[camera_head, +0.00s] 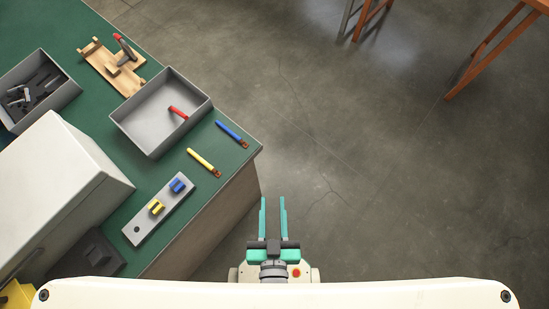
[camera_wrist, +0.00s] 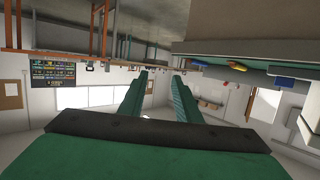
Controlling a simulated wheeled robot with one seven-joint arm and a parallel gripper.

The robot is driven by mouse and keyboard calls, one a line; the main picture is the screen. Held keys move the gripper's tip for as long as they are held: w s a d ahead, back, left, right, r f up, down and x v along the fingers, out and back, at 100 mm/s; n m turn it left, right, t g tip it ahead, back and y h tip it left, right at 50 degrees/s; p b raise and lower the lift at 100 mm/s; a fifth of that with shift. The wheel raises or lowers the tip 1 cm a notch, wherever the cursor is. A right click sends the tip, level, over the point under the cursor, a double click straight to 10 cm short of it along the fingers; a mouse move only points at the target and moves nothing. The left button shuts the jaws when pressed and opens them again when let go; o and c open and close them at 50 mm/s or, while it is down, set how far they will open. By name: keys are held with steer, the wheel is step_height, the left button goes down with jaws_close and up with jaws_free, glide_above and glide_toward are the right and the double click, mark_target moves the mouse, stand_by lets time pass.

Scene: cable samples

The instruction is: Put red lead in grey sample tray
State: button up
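The grey sample tray (camera_head: 142,128) stands on the green table top near its far right edge. A short red lead (camera_head: 178,112) lies inside the tray, toward its right side. My gripper (camera_head: 272,200) is past the table's right edge, over the floor, away from the tray. Its two teal fingers are apart with nothing between them. The wrist view also shows the open fingers (camera_wrist: 160,75), with the room upside down behind them.
A blue lead (camera_head: 231,133) and a yellow lead (camera_head: 203,162) lie beside the tray. A grey block (camera_head: 148,226) holds blue and yellow pieces. A wooden stand (camera_head: 100,65), a bin of dark parts (camera_head: 65,98) and a large white box (camera_head: 60,190) crowd the table. Open floor lies right.

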steer(key=shift+t, duration=0.3)
steer(key=s, duration=0.1)
steer(key=s+r, duration=0.2)
steer(key=s, duration=0.1)
steer(key=shift+d+r, duration=0.25)
steer(key=shift+w+a, duration=0.1)
